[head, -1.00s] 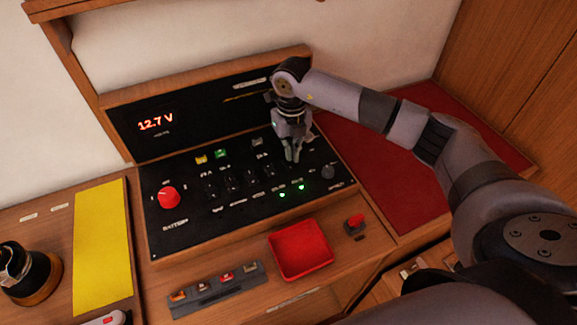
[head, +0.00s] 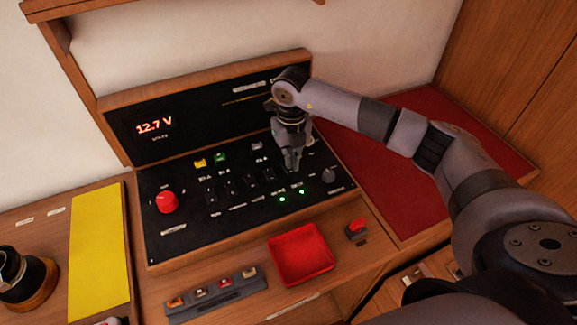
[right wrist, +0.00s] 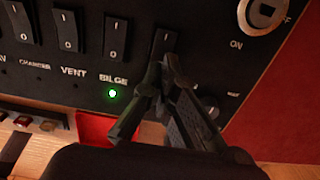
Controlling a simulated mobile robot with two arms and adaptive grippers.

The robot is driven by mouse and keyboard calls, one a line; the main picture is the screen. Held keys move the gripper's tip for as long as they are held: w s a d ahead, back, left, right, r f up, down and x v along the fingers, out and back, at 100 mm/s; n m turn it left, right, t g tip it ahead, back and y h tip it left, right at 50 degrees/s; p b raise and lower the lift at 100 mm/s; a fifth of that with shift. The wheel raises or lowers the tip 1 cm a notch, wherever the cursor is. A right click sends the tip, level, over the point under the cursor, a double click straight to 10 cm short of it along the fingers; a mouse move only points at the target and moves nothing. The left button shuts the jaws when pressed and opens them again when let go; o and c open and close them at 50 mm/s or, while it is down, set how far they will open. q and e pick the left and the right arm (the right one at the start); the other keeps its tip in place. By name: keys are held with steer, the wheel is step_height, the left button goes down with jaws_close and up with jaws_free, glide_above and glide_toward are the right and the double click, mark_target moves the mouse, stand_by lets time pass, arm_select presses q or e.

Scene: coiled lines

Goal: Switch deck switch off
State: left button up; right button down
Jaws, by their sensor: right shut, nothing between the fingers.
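The black switch panel (head: 190,222) has a row of black rocker switches. My right gripper (head: 293,166) is shut and empty, low over the row's right end. In the right wrist view its fingertips (right wrist: 160,72) overlap the lower part of the rightmost rocker (right wrist: 165,40), hiding its label, so I cannot confirm it is the deck switch. I cannot tell whether they touch it. The neighbouring rocker (right wrist: 112,38) is labelled BILGE, with a lit green lamp (right wrist: 112,93) below. The head view shows a second lit green lamp (head: 302,191) to its right. My left gripper is not in view.
A red knob (head: 167,202) is at the panel's left, and a 12.7 V display (head: 154,126) is behind. A red tray (head: 327,256), a small red-topped part (head: 357,225) and a strip of coloured pieces (head: 217,292) lie in front. A round key-like fitting (right wrist: 264,12) sits near the fingers.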

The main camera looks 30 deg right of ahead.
mark_target(291, 171)
steer(key=shift+f+b, duration=1)
steer(key=shift+f, duration=0.25)
stand_by(1.0)
steer(key=shift+s+r, duration=0.1)
steer(key=shift+r+p, duration=0.7)
steer(key=shift+r, duration=0.15)
steer(key=shift+r+p, duration=1.5)
steer(key=shift+r, duration=1.15)
steer(key=shift+f, duration=0.1)
